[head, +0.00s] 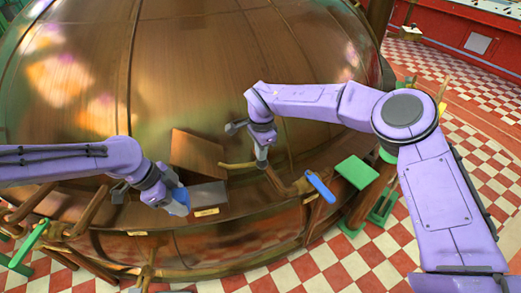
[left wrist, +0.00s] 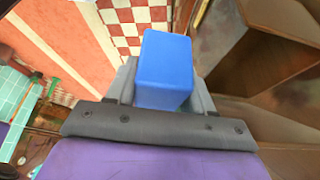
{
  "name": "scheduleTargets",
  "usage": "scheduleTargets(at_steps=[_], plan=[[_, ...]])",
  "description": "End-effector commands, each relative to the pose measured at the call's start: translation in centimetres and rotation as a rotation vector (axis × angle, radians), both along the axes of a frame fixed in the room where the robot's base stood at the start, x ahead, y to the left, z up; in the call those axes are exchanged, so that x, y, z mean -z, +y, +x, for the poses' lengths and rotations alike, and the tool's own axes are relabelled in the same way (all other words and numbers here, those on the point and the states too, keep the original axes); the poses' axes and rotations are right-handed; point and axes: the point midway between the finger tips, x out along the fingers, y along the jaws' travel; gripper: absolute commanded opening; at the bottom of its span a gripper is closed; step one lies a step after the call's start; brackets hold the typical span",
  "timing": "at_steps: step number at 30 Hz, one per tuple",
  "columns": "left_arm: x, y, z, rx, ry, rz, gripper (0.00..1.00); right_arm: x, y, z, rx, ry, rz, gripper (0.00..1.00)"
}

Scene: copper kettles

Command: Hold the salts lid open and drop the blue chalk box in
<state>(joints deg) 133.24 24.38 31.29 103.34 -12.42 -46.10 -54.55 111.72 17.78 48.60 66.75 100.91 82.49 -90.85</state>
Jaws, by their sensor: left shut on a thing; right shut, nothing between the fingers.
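The blue chalk box (head: 181,196) is between the fingers of my left gripper (head: 176,197), which is shut on it. In the left wrist view the blue chalk box (left wrist: 163,72) stands out beyond the fingers. The salts box (head: 209,194), dark with a yellow label on its front, is just right of the blue box. Its brown lid (head: 197,153) stands raised behind it. My right gripper (head: 262,162) is shut and empty, right of the lid, by the end of a tan bar (head: 238,165) that reaches from the lid. I cannot tell whether they touch.
A large copper kettle (head: 200,70) rises behind the ledge. A blue-handled lever (head: 320,187) and a green stool-like seat (head: 356,171) are to the right. The red and white checkered floor (head: 335,262) is open at the front.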

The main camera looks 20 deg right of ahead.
Motion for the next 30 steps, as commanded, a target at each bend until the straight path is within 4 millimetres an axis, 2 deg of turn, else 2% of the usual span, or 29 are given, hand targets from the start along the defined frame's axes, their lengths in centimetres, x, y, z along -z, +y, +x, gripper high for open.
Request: scheduleTargets(at_steps=[6, 20, 30], plan=[[0.0, 0.0, 0.0, 0.0, -0.001, 0.0, 0.14, 0.8, -0.1, -0.1, 0.0, 0.003, 0.0, 0.0], [0.0, 0.0, 0.0, 0.0, 0.0, 0.0, 0.14, 1.1, -0.1, -0.1, 0.001, 0.003, 0.0, 0.0], [0.0, 0.0, 0.0, 0.0, -0.001, 0.0, 0.14, 2.3, 0.2, -0.1, 0.0, 0.002, 0.001, 0.0]])
